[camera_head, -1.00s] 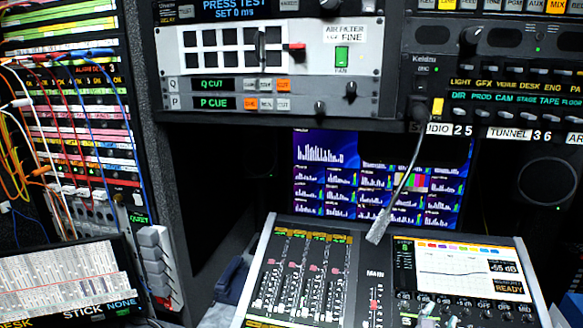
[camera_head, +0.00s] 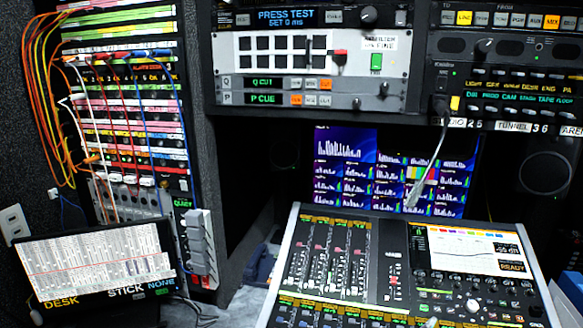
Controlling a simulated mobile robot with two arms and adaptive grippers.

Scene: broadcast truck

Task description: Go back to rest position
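Neither of my grippers nor my arms shows in the head view. The task names no object. In front of me stands a broadcast mixing console (camera_head: 392,262) with faders and a small screen at its right. A rack panel with black square buttons and a red-tipped lever (camera_head: 340,52) is above it.
A patch bay (camera_head: 125,110) with orange, white, red and blue cables fills the left. A tilted screen (camera_head: 95,266) stands at lower left. A monitor (camera_head: 345,165) is behind the console, with a gooseneck microphone (camera_head: 427,170) before it. A speaker (camera_head: 548,175) is at right.

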